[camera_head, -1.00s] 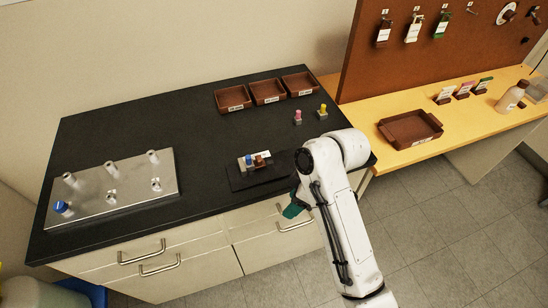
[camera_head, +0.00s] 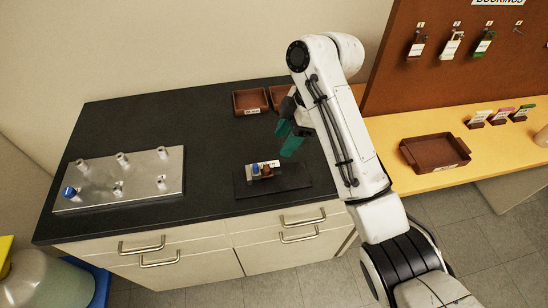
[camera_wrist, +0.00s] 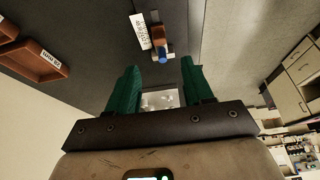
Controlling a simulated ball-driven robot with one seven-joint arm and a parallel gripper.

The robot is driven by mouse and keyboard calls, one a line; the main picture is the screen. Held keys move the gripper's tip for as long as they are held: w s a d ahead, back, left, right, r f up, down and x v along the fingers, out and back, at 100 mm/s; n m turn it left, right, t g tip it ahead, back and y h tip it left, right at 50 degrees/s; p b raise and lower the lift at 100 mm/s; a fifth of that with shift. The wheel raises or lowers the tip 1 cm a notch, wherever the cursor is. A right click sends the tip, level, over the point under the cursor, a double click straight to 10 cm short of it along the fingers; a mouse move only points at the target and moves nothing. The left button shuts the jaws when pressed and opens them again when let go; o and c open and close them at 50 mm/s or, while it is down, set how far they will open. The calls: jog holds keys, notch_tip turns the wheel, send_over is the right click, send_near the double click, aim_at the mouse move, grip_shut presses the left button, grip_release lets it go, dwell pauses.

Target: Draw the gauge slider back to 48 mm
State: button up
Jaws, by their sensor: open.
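The gauge is a small unit on a dark base plate (camera_head: 296,181) near the front of the black bench. It carries a white label, a blue knob (camera_head: 255,168) and a brown block (camera_head: 267,171); I cannot tell which part is the slider, and the scale is unreadable. In the wrist view the label (camera_wrist: 140,32), brown block (camera_wrist: 157,34) and blue knob (camera_wrist: 162,57) show beyond my fingertips. My gripper (camera_head: 287,138) has teal fingers, open and empty, raised above the bench behind and right of the gauge in the head view. It touches nothing visible.
A metal plate with several posts (camera_head: 143,182) and a blue cap stands on the bench's left. Brown trays (camera_head: 250,103) stand at the back, partly behind my arm. A yellow bench with another brown tray (camera_head: 435,153) is at right. Bare bench lies between plate and gauge.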

aim_at(268, 167)
jog(key=x, duration=1)
jog(key=shift+a+f, duration=0.15)
jog(key=shift+f, duration=0.15)
grip_shut()
dwell(0.4)
